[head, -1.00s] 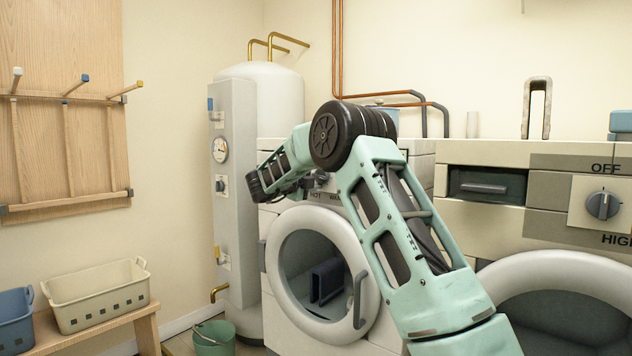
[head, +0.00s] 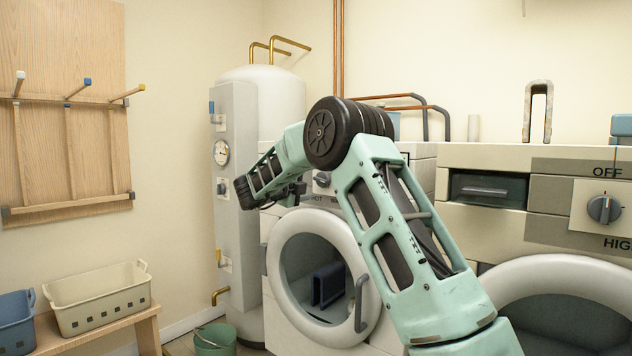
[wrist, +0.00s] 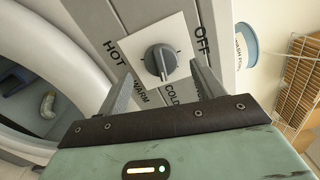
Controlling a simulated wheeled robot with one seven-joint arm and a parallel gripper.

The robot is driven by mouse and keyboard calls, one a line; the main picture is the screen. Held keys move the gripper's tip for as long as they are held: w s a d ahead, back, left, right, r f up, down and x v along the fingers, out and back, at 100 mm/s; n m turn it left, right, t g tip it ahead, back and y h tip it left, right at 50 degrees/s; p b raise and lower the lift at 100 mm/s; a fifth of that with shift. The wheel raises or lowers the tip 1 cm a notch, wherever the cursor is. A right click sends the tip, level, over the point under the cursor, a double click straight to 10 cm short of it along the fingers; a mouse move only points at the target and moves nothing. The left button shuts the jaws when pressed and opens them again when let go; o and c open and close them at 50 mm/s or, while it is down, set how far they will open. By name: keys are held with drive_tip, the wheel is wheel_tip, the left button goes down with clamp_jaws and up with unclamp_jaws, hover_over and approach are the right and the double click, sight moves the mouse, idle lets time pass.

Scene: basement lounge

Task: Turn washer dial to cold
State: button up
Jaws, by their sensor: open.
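The washer dial (wrist: 160,62) is a grey round knob with a raised grip bar on a white square plate. The labels HOT, WARM, COLD and OFF stand around it in the wrist view. Which label it points to is hard to tell. In the head view the dial (head: 322,179) shows small on the front of the left washer (head: 283,282), partly behind my arm. My gripper (wrist: 162,71) is open, its two fingers pointing toward the dial from the WARM and COLD side, one to each side of it in the picture. Contact cannot be told.
The washer's round door (head: 302,320) shows a dark blue item inside. A second machine (head: 480,155) with an OFF/HIGH dial (head: 604,209) stands to the right. A water heater (head: 284,100) stands left of the washer, close to my wrist. A green bucket (head: 214,342) is on the floor.

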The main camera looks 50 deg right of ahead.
drive_tip(key=s+a+p, duration=0.1)
drive_tip(key=a, duration=1.2)
drive_tip(key=shift+a, duration=0.3)
